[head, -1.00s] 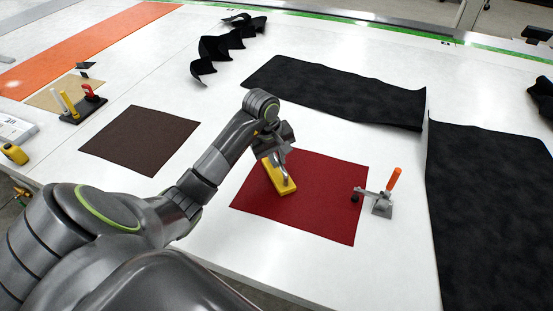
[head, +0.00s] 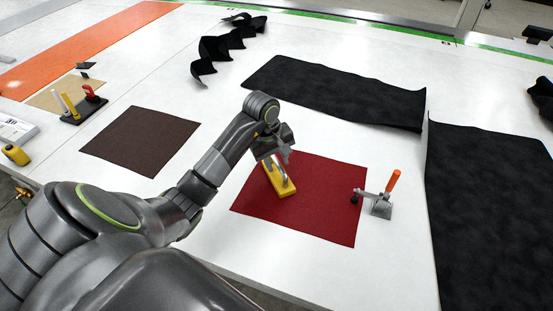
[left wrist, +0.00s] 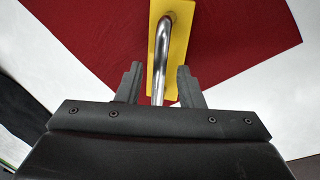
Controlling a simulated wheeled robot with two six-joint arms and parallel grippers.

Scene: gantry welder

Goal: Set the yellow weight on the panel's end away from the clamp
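The dark red panel (head: 325,215) lies flat on the white table. The toggle clamp (head: 380,203), with an orange handle, stands at its right edge, its black tip over that edge. The yellow weight (head: 287,209), a bar with a metal loop handle, rests on the left part of the panel, away from the clamp. My left gripper (head: 281,158) is above it. In the left wrist view, the left gripper's fingers (left wrist: 159,70) stand on either side of the handle (left wrist: 161,50), with a gap on each side. The yellow weight (left wrist: 180,55) is partly hidden by the handle there. My right gripper is not seen.
A brown square sheet (head: 140,140) lies to the left. Black fabric sheets (head: 340,92) (head: 490,210) lie behind and to the right. White table is clear in front of the panel.

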